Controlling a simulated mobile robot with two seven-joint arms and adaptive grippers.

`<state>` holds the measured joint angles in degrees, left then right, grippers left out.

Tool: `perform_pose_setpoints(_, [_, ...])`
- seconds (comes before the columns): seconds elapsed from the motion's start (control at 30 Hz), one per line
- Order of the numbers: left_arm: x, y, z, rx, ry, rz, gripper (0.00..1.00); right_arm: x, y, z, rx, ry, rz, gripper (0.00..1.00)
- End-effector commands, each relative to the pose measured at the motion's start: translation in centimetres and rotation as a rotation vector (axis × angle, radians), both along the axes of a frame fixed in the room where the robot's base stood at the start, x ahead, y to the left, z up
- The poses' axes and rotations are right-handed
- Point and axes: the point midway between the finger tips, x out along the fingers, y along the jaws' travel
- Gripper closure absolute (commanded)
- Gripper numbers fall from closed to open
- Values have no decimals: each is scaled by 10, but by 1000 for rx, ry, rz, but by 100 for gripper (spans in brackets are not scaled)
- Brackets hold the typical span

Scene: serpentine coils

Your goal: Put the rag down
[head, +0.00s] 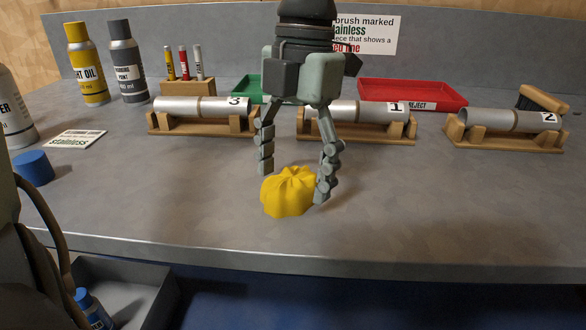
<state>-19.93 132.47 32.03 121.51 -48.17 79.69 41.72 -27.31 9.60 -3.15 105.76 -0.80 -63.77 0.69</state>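The rag (287,194) is a crumpled yellow bundle near the middle of the grey bench, toward its front edge. My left gripper (294,186) points down over it from above, with its fingers on either side of the rag. My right gripper is not in view.
Metal tubes numbered 3 (202,107), 1 (372,110) and 2 (509,120) rest on wooden cradles behind. A green tray (248,88) and a red reject tray (413,95) stand farther back. Spray cans (87,64) and a blue cap (33,167) are left. Bench right of the rag is clear.

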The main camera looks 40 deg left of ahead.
Motion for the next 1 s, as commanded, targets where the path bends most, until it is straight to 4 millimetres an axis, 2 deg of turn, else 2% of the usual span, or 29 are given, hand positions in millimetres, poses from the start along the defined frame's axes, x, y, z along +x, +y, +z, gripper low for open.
perform_pose_setpoints(0.27, [0, 0, 2, 0, 0, 0, 27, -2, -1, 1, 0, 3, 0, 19])
perform_pose_setpoints(0.33, [1, 0, 8, 1, -2, 1, 27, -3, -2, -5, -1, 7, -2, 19])
perform_pose_setpoints(0.47, [5, 0, 31, 1, -5, 2, 27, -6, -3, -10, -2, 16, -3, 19])
perform_pose_setpoints(0.8, [12, -1, 101, 0, -3, 0, 27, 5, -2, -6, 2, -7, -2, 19])
perform_pose_setpoints(1.0, [14, -1, 118, 1, 2, -2, 27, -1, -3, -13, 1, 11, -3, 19])
